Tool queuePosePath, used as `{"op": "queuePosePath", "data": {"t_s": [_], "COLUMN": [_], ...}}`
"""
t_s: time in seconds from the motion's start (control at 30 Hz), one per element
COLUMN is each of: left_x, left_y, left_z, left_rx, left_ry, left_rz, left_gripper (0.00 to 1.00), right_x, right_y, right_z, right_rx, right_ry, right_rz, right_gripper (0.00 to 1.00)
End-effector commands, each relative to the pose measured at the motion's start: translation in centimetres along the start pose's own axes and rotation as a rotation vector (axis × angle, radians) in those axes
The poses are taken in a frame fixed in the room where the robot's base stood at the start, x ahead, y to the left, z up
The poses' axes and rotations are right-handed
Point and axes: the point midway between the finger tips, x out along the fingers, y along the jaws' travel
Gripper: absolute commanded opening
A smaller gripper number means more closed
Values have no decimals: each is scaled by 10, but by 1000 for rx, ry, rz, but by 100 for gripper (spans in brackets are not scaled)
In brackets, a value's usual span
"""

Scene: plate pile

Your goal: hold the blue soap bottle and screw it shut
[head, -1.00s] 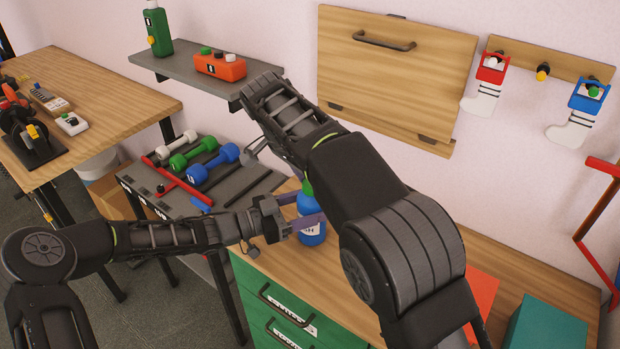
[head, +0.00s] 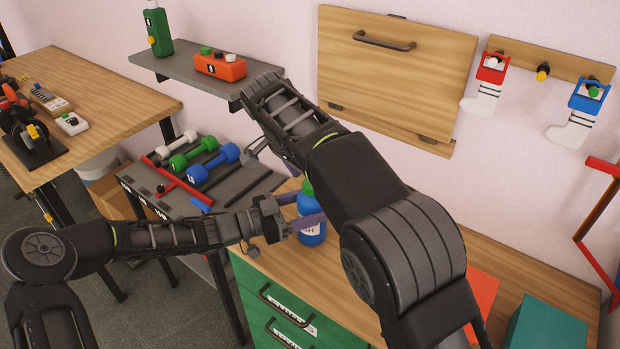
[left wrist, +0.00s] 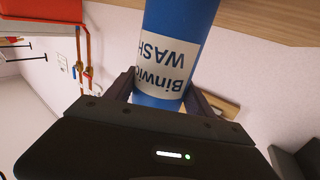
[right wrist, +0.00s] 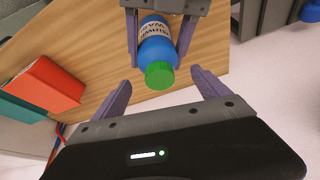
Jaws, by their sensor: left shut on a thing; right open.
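The blue soap bottle (head: 311,228) with a white label stands upright on the wooden cabinet top. In the left wrist view the bottle (left wrist: 170,50) sits between the fingers of my left gripper (left wrist: 168,95), which is shut on its body. In the right wrist view the bottle (right wrist: 156,45) carries a green cap (right wrist: 160,75). My right gripper (right wrist: 165,88) is open, with its fingers apart on either side of the cap and not touching it. In the head view my right arm hides part of the bottle, and the cap shows only in part.
The wooden cabinet top (head: 275,262) has an orange-red box (head: 482,296) and a teal box (head: 543,328) to the right. A rack with dumbbells (head: 217,165) stands to the left. A grey shelf (head: 165,67) and a fold-up wooden panel (head: 395,75) are on the wall.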

Motion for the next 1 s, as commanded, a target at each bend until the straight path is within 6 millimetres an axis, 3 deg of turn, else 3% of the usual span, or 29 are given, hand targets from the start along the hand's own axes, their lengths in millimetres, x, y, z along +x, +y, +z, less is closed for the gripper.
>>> {"op": "queuePosePath", "data": {"t_s": [0.23,0.47,0.73,1.0], "left_x": [0,0,0,0], "left_y": [0,0,0,0], "left_z": [0,1,1,0], "left_rx": [-2,-2,-2,-2], "left_ry": [0,-1,-1,0], "left_rz": [1,1,1,0], "left_gripper": [0,0,0,0], "right_x": [-13,-28,-51,-56], "right_y": [-1,-1,-1,0], "right_z": [0,37,94,109], "right_rx": [0,-5,-4,-1], "right_ry": [0,-1,4,1], "right_rz": [-3,-2,-1,1], "right_gripper": [86,86,86,86]}}
